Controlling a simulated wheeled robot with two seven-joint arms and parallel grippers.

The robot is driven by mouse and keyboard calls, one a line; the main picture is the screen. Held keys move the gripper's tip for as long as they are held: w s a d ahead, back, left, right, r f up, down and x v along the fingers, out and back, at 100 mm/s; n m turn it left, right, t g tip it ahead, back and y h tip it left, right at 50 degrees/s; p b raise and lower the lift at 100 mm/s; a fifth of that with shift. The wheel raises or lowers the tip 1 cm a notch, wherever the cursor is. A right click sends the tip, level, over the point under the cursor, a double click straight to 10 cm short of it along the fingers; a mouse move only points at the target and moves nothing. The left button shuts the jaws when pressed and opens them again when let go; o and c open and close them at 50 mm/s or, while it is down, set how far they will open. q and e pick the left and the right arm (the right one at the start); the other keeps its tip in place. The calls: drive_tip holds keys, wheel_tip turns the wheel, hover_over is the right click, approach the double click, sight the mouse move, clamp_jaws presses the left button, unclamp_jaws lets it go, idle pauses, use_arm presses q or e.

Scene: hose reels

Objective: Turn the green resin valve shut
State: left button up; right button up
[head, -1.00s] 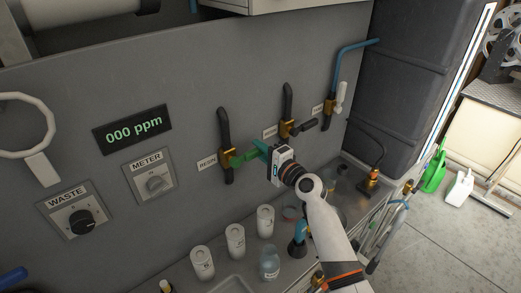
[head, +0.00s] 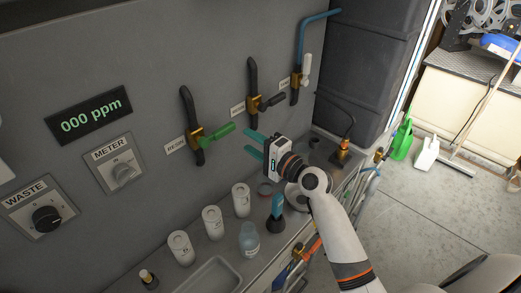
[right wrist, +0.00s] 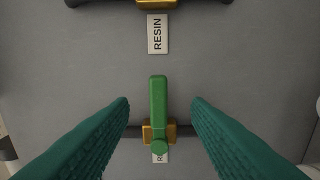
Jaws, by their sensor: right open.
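The green resin valve handle (head: 216,133) sticks out to the right from a brass valve body (head: 197,138) on a dark upright pipe on the grey panel. It lies across the pipe. My right gripper (head: 248,143) is open and empty, a short way to the right of the handle's tip and apart from it. In the right wrist view the handle (right wrist: 158,100) shows upright in the gap between my teal fingers (right wrist: 161,112), touching neither. The brass body (right wrist: 150,132) is behind its lower end. My left gripper is not in view.
Two more valves, with a dark handle (head: 272,102) and a white handle (head: 306,66), stand to the right. White cups (head: 212,222), a bottle (head: 249,240) and a tray (head: 215,280) line the counter below. WASTE and METER knobs are left.

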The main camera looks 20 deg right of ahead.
drive_tip(key=shift+v, duration=1.4)
